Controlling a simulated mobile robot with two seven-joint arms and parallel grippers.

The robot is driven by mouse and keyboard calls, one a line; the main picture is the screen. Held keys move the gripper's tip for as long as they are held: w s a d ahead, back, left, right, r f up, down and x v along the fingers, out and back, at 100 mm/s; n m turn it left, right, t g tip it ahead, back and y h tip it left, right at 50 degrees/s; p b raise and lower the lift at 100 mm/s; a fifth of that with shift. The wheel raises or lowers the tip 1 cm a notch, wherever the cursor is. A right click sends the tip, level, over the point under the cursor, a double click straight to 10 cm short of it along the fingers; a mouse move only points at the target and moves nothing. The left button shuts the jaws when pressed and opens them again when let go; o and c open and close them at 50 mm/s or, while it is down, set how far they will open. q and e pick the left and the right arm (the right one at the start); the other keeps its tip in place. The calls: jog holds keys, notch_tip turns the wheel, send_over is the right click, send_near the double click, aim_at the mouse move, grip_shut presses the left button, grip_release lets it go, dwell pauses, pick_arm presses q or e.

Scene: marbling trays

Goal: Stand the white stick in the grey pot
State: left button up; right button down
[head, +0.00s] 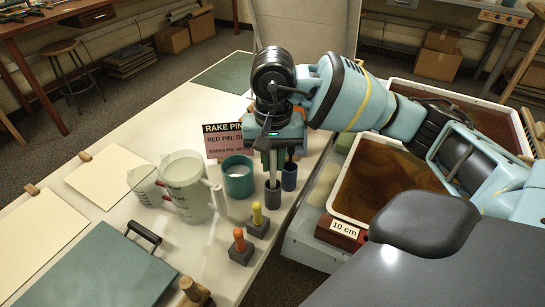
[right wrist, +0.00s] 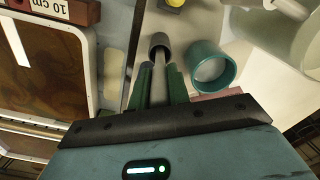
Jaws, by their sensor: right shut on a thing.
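My right gripper (head: 275,152) is over the table and points down. It is shut on the white stick (head: 273,168), which stands about upright between the fingers. The grey pot (head: 272,196) is directly below. The stick's lower end meets the pot's mouth and seems to be inside it; how deep is hidden. In the right wrist view the green fingers (right wrist: 160,72) hold the stick (right wrist: 159,88), which runs toward the grey pot (right wrist: 160,42). My left gripper is not in view.
A dark blue pot (head: 289,178) stands close to the right of the grey pot. A teal ring (head: 238,182), pins with yellow (head: 257,212) and orange (head: 239,238) tops, a jug (head: 188,188) and a sign (head: 221,140) are near. Trays (head: 338,208) lie to the right.

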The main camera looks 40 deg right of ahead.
jog(key=c, duration=1.3)
grip_release()
jog(key=shift+c, duration=0.2)
jog(key=shift+o, duration=0.8)
jog(key=o, duration=0.4)
notch_tip(320, 180, up, 8)
jog(key=shift+f+p, duration=0.1)
jog(key=shift+p, duration=0.25)
